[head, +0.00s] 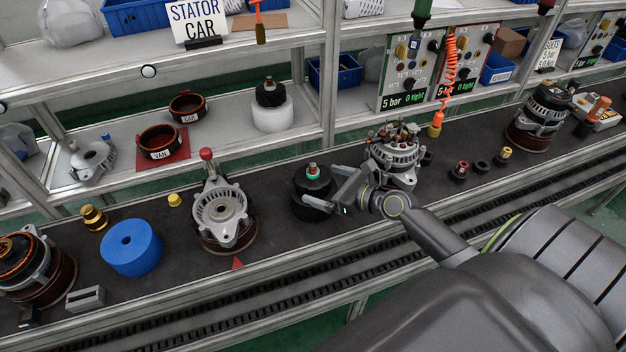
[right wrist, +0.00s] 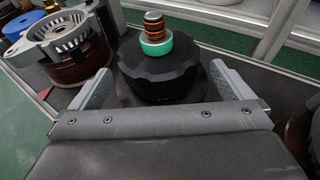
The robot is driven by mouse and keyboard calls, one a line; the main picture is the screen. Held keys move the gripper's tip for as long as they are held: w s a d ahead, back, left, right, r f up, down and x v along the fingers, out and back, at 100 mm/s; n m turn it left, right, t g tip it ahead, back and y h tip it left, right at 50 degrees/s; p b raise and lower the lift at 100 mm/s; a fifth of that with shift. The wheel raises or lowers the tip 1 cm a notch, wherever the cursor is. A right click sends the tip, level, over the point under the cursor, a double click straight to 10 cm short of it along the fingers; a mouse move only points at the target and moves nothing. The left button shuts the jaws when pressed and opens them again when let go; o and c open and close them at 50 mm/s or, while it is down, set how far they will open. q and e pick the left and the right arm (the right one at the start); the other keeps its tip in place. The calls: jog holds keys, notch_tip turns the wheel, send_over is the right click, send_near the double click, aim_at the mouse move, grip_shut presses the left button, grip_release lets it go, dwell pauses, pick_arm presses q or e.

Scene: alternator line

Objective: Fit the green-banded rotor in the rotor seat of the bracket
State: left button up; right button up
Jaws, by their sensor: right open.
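The green-banded rotor (head: 313,190) stands upright on the dark bench, black and round with a green band below its copper-coloured top. In the right wrist view the rotor (right wrist: 158,67) sits between the spread fingers. My right gripper (head: 326,190) is open around the rotor; I cannot tell whether either finger touches it. The bracket (head: 222,211) is a silver finned housing on a brown round base, left of the rotor, with a red-knobbed post behind it. It also shows in the right wrist view (right wrist: 62,36). My left gripper is in neither view.
A blue cylinder (head: 131,248) and a yellow cap (head: 175,200) are left of the bracket. An assembled alternator (head: 394,155) stands close behind my right gripper. Another dark rotor (head: 270,92) stands on a white block on the shelf. Bench space between bracket and rotor is clear.

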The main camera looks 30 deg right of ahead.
aim_at(312, 179)
jog(key=x, duration=0.4)
jog(key=shift+w+a+f, duration=0.15)
jog(key=shift+w+f, duration=0.1)
jog(key=shift+w, duration=0.05)
jog(key=shift+s, duration=0.1)
jog(key=shift+c, duration=1.1)
jog(key=c, duration=1.7)
jog(key=shift+r, duration=0.35)
jog(key=shift+c, duration=0.2)
